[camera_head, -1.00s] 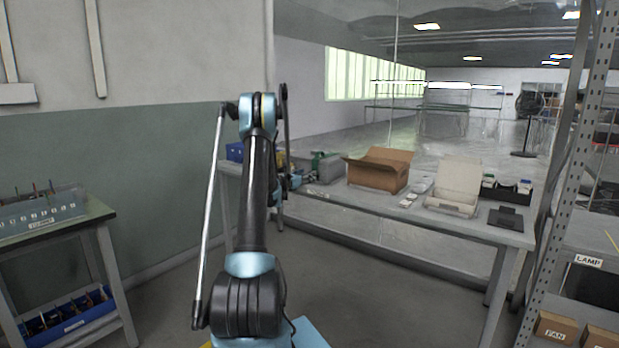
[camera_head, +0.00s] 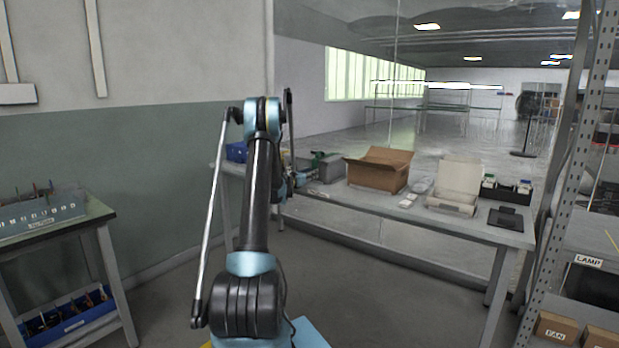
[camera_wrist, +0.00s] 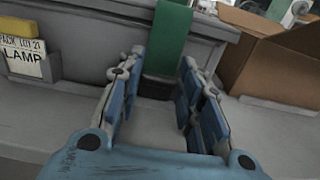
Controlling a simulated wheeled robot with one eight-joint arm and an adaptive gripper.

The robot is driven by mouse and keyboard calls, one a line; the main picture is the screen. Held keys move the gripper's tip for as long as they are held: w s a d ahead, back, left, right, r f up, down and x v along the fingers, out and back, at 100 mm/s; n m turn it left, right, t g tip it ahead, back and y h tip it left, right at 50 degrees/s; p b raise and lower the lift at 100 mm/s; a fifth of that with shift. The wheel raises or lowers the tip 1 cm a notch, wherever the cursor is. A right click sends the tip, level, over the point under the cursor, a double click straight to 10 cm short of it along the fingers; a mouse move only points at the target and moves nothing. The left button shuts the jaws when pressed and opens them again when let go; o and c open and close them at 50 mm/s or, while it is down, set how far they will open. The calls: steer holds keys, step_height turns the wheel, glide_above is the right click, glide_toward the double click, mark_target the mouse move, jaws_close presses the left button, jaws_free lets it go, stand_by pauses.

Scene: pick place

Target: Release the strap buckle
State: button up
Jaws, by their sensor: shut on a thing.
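In the wrist view, my gripper (camera_wrist: 163,66) has its two blue-padded fingers on either side of a green strap (camera_wrist: 171,38), shut on it. The strap hangs down the face of a grey box (camera_wrist: 95,28). A darker flat piece (camera_wrist: 157,87) shows between the fingers below the strap; I cannot tell whether it is the buckle.
An open cardboard box (camera_head: 378,172) stands right of the grey box; it also shows in the wrist view (camera_wrist: 270,60). A LAMP card (camera_wrist: 22,58) stands at left. The bench (camera_head: 470,225) also holds a cream open box (camera_head: 455,190) and a black tray (camera_head: 505,218).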

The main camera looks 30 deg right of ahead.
steer(key=shift+f, duration=0.1)
steer(key=shift+s+a+f+t+h, duration=0.1)
steer(key=shift+a+f+t+h, duration=0.25)
steer(key=shift+h, duration=0.65)
steer(key=shift+s+a+f+t+h, duration=0.1)
steer(key=shift+a+f+t+h, duration=0.2)
steer(key=shift+h, duration=0.7)
steer(key=o, duration=1.1)
steer(key=shift+t, duration=0.25)
steer(key=v, duration=1.2)
steer(key=shift+w, duration=0.1)
